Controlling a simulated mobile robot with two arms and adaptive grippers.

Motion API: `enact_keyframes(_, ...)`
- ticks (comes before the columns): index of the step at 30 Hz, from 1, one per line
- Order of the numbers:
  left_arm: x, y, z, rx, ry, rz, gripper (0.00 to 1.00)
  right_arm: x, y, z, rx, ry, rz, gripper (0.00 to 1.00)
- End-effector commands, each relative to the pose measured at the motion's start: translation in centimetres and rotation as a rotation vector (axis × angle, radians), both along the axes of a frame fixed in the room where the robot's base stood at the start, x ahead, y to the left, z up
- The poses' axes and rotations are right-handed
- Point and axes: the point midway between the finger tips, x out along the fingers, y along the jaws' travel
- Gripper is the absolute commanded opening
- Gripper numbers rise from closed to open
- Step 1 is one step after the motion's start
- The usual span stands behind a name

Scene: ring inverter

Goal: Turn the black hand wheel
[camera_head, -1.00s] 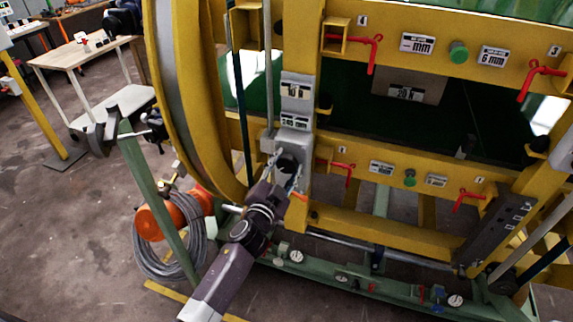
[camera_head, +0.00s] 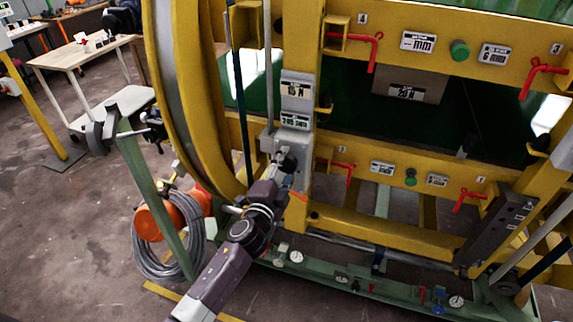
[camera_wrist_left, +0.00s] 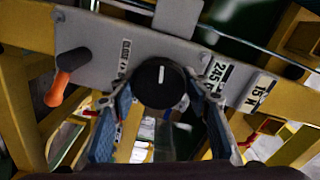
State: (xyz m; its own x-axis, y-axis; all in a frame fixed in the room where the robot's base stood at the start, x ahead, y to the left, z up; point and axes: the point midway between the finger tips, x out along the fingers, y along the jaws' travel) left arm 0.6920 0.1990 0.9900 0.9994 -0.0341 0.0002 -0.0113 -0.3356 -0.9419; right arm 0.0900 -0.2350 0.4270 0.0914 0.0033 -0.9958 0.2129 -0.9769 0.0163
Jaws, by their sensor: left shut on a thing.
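The black hand wheel (camera_wrist_left: 160,83) is a round black knob with a white mark pointing up, on a grey panel (camera_wrist_left: 105,43) in the left wrist view. My left gripper (camera_wrist_left: 163,98) has its two blue-padded fingers on either side of the wheel and is shut on it. In the head view my left gripper (camera_head: 284,172) reaches up from the bottom to the grey panel on the yellow frame. There the fingers largely hide the wheel. My right gripper is not in view.
A black lever with an orange end (camera_wrist_left: 58,88) sits left of the wheel. Red handles (camera_head: 374,50) line the yellow frame (camera_head: 400,20). Open floor (camera_head: 75,220) lies to the left.

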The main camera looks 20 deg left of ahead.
Motion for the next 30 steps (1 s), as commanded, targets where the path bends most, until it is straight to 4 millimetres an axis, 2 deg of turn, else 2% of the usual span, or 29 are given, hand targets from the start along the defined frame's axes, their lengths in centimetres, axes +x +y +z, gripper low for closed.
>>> enact_keyframes(9,-0.02,0.0,-0.07,0.095,-0.002,0.0,0.19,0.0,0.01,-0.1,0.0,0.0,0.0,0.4)
enact_keyframes(22,-0.02,-0.01,-0.09,0.104,-0.003,0.0,0.19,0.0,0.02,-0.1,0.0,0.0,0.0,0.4)
enact_keyframes(23,-0.02,-0.01,-0.09,0.103,-0.003,0.0,0.46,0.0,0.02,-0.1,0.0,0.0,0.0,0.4)
enact_keyframes(27,-0.02,-0.01,-0.08,0.102,-0.003,0.0,0.61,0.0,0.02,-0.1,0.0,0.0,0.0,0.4)
enact_keyframes(30,-0.02,-0.01,-0.06,0.102,-0.003,0.0,0.62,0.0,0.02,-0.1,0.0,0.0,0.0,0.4)
